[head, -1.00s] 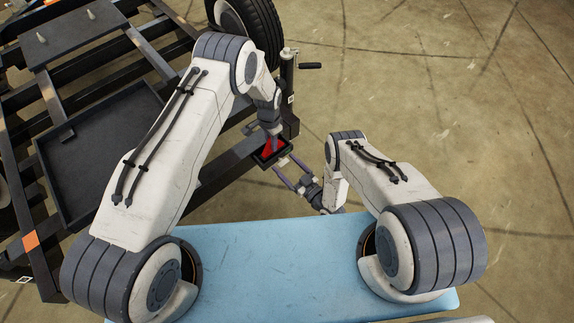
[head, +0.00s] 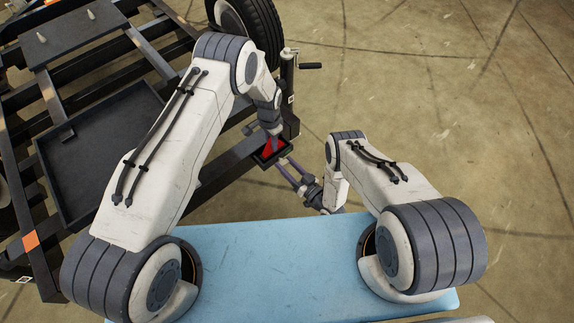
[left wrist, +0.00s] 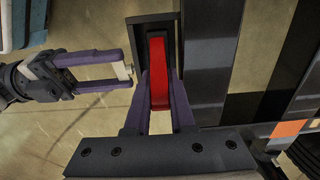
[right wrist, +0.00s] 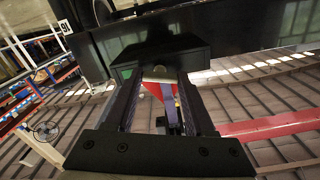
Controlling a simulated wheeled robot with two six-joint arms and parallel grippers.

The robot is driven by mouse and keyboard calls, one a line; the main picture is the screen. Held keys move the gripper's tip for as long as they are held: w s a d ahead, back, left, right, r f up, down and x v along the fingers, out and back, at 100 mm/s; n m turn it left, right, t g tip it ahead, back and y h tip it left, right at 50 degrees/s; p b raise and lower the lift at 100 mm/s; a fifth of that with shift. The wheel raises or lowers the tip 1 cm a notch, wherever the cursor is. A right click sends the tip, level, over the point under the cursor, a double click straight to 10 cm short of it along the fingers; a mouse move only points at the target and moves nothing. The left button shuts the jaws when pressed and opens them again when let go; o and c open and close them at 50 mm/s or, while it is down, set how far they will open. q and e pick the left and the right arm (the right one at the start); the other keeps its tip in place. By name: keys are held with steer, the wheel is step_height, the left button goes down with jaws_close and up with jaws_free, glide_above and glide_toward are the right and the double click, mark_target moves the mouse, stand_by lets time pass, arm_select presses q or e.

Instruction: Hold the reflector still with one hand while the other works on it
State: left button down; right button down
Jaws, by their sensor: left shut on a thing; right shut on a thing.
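The red reflector (head: 268,148) sits in a dark housing at the corner of the black trailer frame. My left gripper (left wrist: 161,78) is shut on the reflector, one finger on each side, in the left wrist view. My right gripper (right wrist: 157,80) comes in from the other side of the housing (right wrist: 160,53). It is shut on a small pale metal part (right wrist: 158,73) at the housing's edge. In the head view my right gripper (head: 284,164) is beside the housing. The red of the reflector also shows between its fingers in the right wrist view (right wrist: 154,89).
The black trailer frame (head: 225,172) with a tray (head: 100,150) fills the left. A tyre (head: 262,30) and a post with a crank handle (head: 310,65) stand behind the reflector. The floor on the right is clear. A blue surface (head: 275,260) lies in front.

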steer(key=shift+s+d+f+m, duration=0.1)
steer(key=shift+m, duration=7.7)
steer(key=shift+s+f+m, duration=0.1)
steer(key=shift+m, duration=7.7)
steer(key=shift+c, duration=1.2)
jaws_free()
steer(key=shift+w, duration=0.1)
